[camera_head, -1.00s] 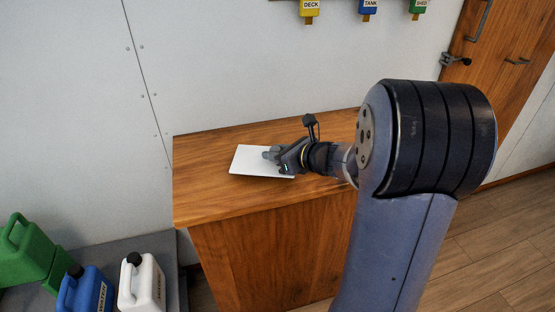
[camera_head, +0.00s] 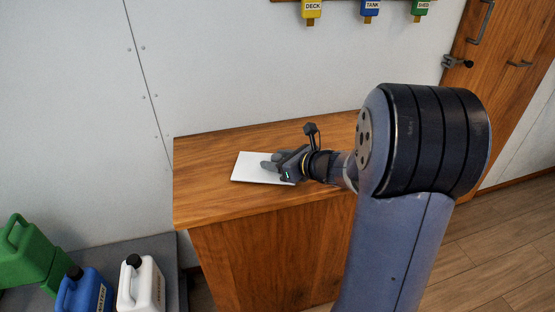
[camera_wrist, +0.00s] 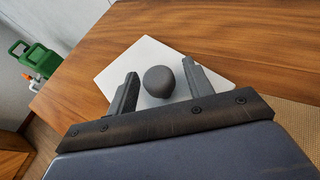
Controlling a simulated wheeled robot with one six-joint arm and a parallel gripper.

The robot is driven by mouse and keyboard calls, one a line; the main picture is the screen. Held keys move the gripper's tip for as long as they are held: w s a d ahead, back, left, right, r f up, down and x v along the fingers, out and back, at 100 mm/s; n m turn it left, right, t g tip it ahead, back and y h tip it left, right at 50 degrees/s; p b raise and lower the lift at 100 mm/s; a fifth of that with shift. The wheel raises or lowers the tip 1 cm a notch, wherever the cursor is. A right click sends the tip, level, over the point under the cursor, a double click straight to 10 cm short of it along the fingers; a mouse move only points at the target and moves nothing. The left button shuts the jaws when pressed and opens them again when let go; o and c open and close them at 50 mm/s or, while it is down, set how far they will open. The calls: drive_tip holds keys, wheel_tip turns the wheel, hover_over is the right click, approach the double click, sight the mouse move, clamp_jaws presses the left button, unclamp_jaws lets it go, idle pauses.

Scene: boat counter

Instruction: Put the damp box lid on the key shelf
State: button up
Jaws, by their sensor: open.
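The box lid is a thin white panel (camera_head: 248,168) lying on the wooden counter in the head view. In the wrist view the white panel (camera_wrist: 135,62) carries a dark round knob (camera_wrist: 159,82). My gripper (camera_head: 268,161) is low over the lid from the right, and its fingers hide the knob in the head view. In the wrist view my gripper (camera_wrist: 160,71) is open, with one finger on each side of the knob and gaps showing between. The key shelf may be the wooden strip (camera_head: 290,1) at the top edge, mostly out of frame.
Tags marked DECK (camera_head: 311,10), TANK (camera_head: 371,9) and SHED (camera_head: 421,9) hang on the wall. The counter (camera_head: 205,190) is clear left of the lid. Green (camera_head: 25,252), blue (camera_head: 86,292) and white (camera_head: 143,285) jugs stand at lower left. A wooden door (camera_head: 510,85) is at right.

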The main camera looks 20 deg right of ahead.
drive_tip(key=shift+r, duration=0.1)
drive_tip(key=shift+s+r, duration=0.1)
drive_tip(key=shift+r, duration=0.1)
drive_tip(key=p+v, duration=0.1)
drive_tip(key=v, duration=1)
drive_tip(key=shift+s+d+p, duration=0.2)
drive_tip(key=shift+s+p, duration=0.15)
drive_tip(key=shift+p, duration=0.05)
